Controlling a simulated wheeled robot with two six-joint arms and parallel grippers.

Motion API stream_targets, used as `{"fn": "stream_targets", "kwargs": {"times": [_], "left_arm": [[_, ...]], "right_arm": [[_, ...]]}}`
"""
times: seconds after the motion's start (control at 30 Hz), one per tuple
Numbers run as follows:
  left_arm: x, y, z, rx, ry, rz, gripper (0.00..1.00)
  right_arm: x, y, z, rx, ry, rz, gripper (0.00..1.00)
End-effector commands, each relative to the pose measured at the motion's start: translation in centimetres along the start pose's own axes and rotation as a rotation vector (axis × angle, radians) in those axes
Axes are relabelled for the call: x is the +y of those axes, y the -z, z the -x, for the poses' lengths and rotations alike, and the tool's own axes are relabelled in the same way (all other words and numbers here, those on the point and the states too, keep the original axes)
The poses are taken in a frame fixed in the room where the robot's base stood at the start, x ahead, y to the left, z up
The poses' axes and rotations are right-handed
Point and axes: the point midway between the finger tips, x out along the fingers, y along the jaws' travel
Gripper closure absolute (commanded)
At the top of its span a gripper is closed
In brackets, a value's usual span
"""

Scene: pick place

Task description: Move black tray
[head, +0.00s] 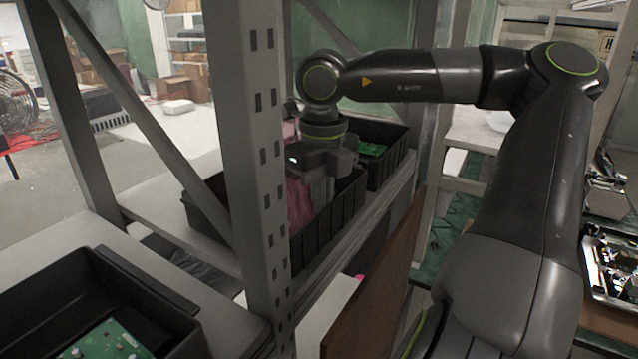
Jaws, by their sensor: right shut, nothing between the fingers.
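A black tray (332,222) with pink bags (299,205) in it sits on the grey shelf behind a perforated upright. My right gripper (322,192) reaches down over this tray, its fingertips at or inside the near rim, partly lost against the dark plastic. It is shut with nothing held. A second black tray (398,155) with a green circuit board (371,148) stands just behind it to the right. A third black tray (150,287) with a green board (105,342) is at the lower left. My left gripper is not in view.
The grey shelf upright (252,130) stands close to my right gripper's left side and hides part of the tray. A brown panel (375,290) stands below the shelf edge. Bare shelf surface (165,215) lies left of the tray.

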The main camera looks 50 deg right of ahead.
Motion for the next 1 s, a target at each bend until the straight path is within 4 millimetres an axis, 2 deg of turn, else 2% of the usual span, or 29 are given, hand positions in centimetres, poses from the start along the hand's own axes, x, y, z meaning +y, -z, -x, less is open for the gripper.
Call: {"fn": "stream_targets", "kwargs": {"times": [0.03,0.2,0.7,0.87,1.0], "left_arm": [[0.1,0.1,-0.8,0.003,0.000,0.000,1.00],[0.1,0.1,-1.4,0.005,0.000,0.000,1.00],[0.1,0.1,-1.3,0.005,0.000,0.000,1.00],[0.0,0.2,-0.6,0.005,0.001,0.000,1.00],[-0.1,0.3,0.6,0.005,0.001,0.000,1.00]], "right_arm": [[0.1,0.1,-0.4,-0.004,-0.003,0.003,1.00],[0.0,0.6,-0.2,-0.002,0.001,0.004,1.00],[-0.1,0.7,0.1,0.000,0.004,0.002,1.00],[-0.1,0.7,1.0,-0.001,0.004,0.002,1.00],[-0.4,0.6,2.8,-0.001,0.005,0.001,1.00]]}}
